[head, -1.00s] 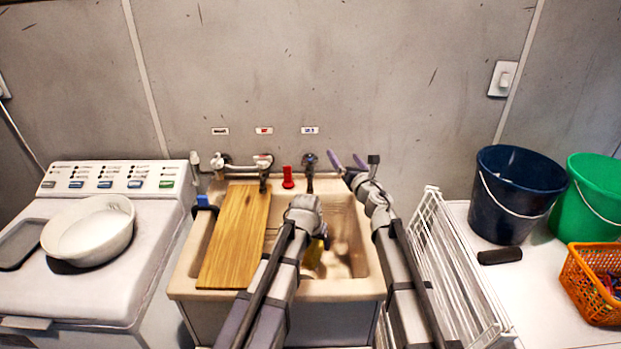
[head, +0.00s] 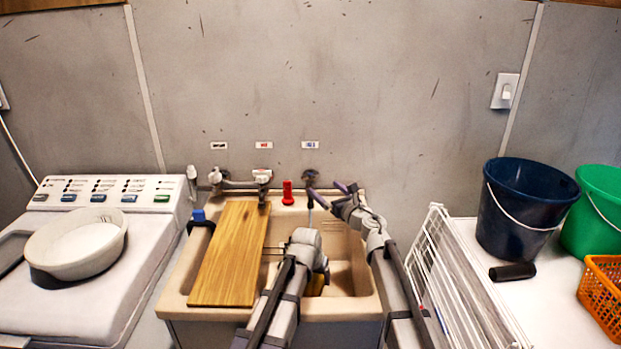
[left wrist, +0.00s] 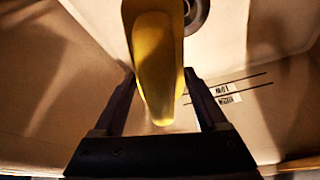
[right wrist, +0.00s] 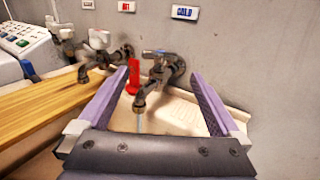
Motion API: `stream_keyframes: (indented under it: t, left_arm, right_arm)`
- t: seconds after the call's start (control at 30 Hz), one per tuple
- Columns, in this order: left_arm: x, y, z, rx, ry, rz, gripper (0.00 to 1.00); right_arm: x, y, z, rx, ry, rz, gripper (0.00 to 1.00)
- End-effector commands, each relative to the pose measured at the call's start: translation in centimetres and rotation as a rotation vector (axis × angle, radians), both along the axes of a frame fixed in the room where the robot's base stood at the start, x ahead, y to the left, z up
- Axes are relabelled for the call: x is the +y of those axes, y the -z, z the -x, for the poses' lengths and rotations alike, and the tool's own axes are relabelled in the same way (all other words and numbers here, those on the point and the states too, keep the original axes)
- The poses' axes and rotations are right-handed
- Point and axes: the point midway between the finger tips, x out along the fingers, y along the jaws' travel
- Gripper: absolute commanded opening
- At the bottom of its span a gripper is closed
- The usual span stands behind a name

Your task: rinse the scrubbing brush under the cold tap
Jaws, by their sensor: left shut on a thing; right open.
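The cold tap (head: 311,180), under a blue label, sticks out from the wall over the right part of the sink. In the right wrist view, the cold tap (right wrist: 158,75) has a blue-marked handle, and a thin stream runs from its spout. My right gripper (right wrist: 160,76) is open and empty, its fingers pointing toward that tap. In the left wrist view, my left gripper (left wrist: 159,78) is shut on the yellow scrubbing brush (left wrist: 155,65) inside the sink basin. In the head view, my left arm mostly hides the brush. Its bristles cannot be made out.
A wooden board (head: 230,255) covers the sink's (head: 340,308) left part. A red object (head: 287,192) stands at the sink's back edge. A white wire rack (head: 450,270) is close to the right arm. A washing machine with a white basin (head: 78,245) stands left.

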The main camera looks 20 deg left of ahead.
Motion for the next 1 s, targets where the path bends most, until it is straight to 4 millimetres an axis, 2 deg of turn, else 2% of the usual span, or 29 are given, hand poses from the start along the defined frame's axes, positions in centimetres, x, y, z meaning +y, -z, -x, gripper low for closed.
stream_keyframes:
  t: [0.5, 0.63, 0.87, 1.0]
  left_arm:
    - [0.0, 0.0, 0.0, 0.0, 0.0, 0.0, 0.23]
    - [0.0, 0.0, 0.0, 0.0, 0.0, 0.0, 0.23]
    - [0.0, 0.0, 0.0, 0.0, 0.0, 0.0, 0.23]
    - [0.0, 0.0, 0.0, 0.0, 0.0, 0.0, 0.23]
  right_arm:
    - [6.6, 0.0, -6.7, 0.0, -0.001, -0.001, 1.0]
    - [7.2, 0.0, -7.2, 0.0, 0.0, -0.001, 1.0]
    - [7.3, 0.0, -7.2, 0.0, 0.001, -0.001, 1.0]
    - [7.3, 0.0, -7.2, 0.0, 0.0, -0.001, 0.88]
